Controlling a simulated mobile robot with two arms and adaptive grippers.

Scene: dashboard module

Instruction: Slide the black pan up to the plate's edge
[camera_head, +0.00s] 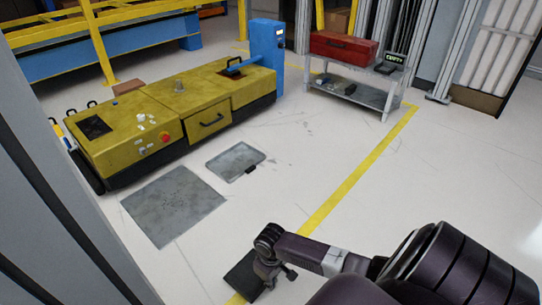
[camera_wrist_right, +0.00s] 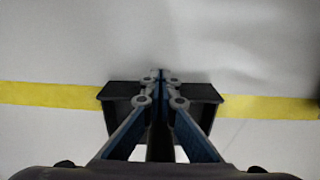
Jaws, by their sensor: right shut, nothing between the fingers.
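The black pan (camera_head: 241,277) lies on the floor at the bottom middle of the head view, over the yellow line. In the right wrist view the pan (camera_wrist_right: 202,93) shows on both sides of the fingers, its middle hidden by them. My right gripper (camera_head: 264,278) is at the pan's right side in the head view. Its fingertips (camera_wrist_right: 160,76) are together and empty; I cannot tell whether they touch the pan. The grey square plate (camera_head: 173,206) lies flat on the floor, up and left of the pan, with a clear gap between. My left gripper is out of view.
A grey shallow tray (camera_head: 236,161) lies beyond the plate. A yellow machine (camera_head: 165,115) stands behind both. A shelf cart (camera_head: 350,88) with a red toolbox (camera_head: 343,47) stands at the back. The floor between pan and plate is clear.

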